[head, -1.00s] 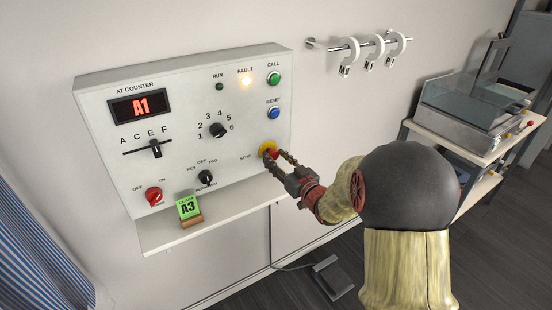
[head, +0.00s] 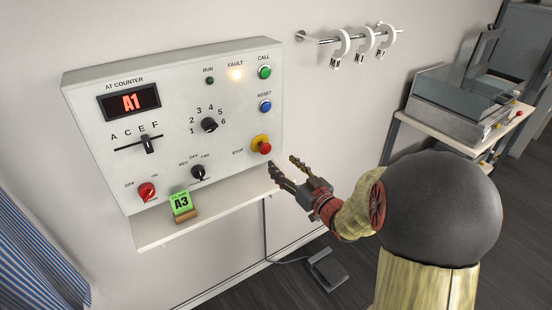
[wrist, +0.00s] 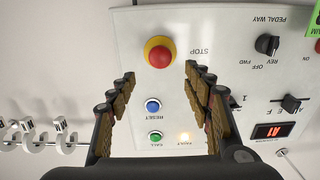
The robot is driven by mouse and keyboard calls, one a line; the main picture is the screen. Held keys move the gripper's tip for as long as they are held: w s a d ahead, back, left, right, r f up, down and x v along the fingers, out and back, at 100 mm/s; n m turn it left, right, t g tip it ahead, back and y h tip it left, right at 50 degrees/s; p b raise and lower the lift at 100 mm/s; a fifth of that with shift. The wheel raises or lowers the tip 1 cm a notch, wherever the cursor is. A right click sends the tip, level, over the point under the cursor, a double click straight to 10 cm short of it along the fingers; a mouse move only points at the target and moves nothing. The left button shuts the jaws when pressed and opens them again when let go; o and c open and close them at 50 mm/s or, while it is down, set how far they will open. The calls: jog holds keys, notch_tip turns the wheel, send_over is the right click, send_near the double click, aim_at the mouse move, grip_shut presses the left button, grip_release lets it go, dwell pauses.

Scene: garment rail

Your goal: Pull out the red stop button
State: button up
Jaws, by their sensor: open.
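The red stop button (head: 265,148) sits on a yellow collar at the lower right of the white control panel (head: 230,100), by the word STOP. Its red head stands out from the collar in the head view. In the wrist view the stop button (wrist: 159,56) shows between and beyond the fingertips. My gripper (head: 283,168) is open and empty, to the right of and slightly below the button, apart from it. Its fingers also show in the wrist view (wrist: 160,75), spread wide with nothing between them.
The FAULT lamp (head: 236,74) glows; the RUN lamp (head: 210,81) looks dark. The blue RESET button (head: 265,106) and green CALL button (head: 264,72) are above. A rail with hooks (head: 345,38) is at upper right.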

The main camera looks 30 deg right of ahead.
jog(key=s, duration=0.3)
jog(key=shift+s, duration=0.15)
jog(key=shift+d+f, duration=0.1)
dwell(0.4)
